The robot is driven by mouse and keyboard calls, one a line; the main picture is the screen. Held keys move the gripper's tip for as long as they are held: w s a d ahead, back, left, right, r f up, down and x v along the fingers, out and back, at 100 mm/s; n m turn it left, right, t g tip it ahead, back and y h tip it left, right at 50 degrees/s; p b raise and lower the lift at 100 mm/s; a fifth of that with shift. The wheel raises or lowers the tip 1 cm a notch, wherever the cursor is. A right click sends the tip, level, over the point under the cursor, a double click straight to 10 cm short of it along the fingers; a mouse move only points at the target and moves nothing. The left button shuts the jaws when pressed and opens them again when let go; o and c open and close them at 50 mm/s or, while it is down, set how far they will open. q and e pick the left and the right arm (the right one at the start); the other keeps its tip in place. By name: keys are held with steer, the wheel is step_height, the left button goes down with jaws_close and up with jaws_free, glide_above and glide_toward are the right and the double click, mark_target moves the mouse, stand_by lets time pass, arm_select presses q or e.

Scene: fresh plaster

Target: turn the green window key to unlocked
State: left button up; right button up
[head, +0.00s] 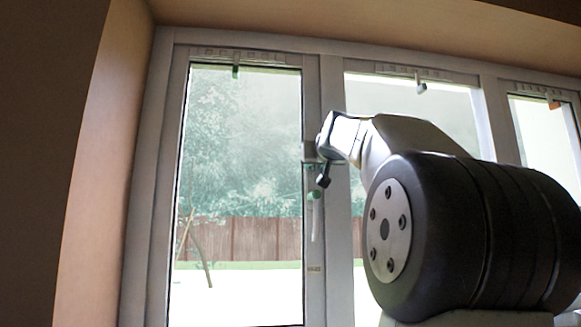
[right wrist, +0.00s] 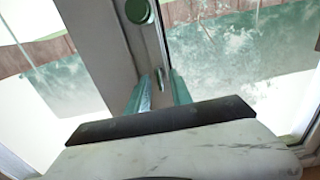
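The green window key (head: 314,195) is a small round green knob on the upright window frame, with a white lever hanging below it. In the right wrist view a green disc (right wrist: 138,11) shows at the top, beyond the fingers. My right gripper (head: 318,160) is beside the frame, a little above the green key in the head view. In the right wrist view its two fingers (right wrist: 160,90) stand apart, with the frame showing between them and nothing clearly held. Whether they touch the frame cannot be told. My left gripper is out of view.
Small vent tabs sit along the top frame: a green one (head: 235,71), a grey one (head: 422,86) and an orange-brown one (head: 554,104). The window reveal (head: 100,190) closes off the left side. My right arm covers much of the middle pane.

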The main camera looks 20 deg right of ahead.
jaws_close()
steer(key=shift+m, duration=0.3)
steer(key=m, duration=0.3)
steer(key=shift+m, duration=0.3)
steer(key=m, duration=0.3)
steer(key=shift+d+m, duration=0.1)
steer(key=shift+m, duration=0.2)
steer(key=m, duration=0.5)
steer(key=shift+f, duration=0.15)
steer(key=shift+m, duration=2.5)
steer(key=shift+f, duration=0.1)
jaws_free()
steer(key=shift+d, duration=0.1)
